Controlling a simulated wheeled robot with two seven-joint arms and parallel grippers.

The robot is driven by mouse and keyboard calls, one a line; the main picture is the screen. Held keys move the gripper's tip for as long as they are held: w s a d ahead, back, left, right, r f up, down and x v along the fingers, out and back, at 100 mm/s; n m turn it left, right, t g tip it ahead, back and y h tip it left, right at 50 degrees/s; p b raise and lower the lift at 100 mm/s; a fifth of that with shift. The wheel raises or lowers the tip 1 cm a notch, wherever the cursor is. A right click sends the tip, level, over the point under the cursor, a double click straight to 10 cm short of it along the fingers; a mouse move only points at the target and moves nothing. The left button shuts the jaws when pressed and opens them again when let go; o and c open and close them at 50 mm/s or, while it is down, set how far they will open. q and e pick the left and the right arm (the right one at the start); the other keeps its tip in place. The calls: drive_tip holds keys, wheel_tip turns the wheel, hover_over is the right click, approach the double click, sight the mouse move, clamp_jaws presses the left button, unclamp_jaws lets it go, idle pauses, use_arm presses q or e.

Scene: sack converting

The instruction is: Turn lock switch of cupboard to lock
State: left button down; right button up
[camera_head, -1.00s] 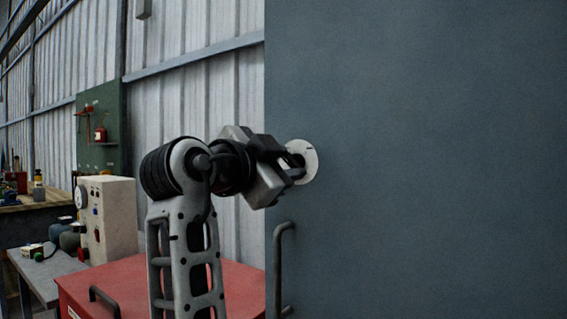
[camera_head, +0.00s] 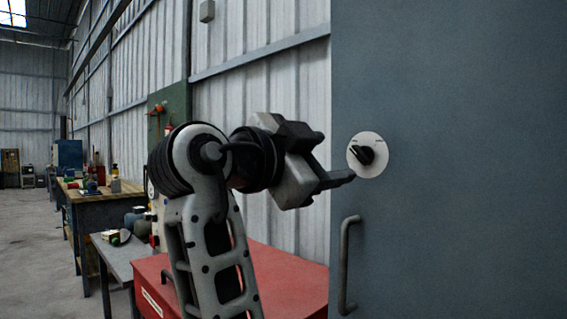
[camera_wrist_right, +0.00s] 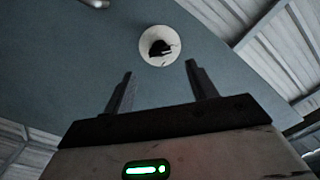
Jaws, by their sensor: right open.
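The cupboard (camera_head: 460,200) is a large blue-grey panel filling the right of the head view. Its lock switch (camera_head: 367,155) is a black knob on a round white plate (camera_head: 377,139) near the cupboard's left edge. The lock switch also shows in the wrist view (camera_wrist_right: 159,47), beyond the fingertips and between their lines. My right gripper (camera_head: 338,157) is open and empty, just left of the plate and apart from the knob; its two fingers show in the right wrist view (camera_wrist_right: 160,68). My left gripper is not in view.
A vertical bar handle (camera_head: 345,265) sits on the cupboard below the switch. A red cabinet (camera_head: 285,280) stands left of the cupboard, below my right arm. Workbenches with tools (camera_head: 95,200) line the corrugated wall. Open floor lies at far left.

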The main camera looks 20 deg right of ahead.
drive_tip(key=v, duration=0.8)
drive_tip(key=shift+a, duration=0.35)
drive_tip(key=shift+s, duration=0.15)
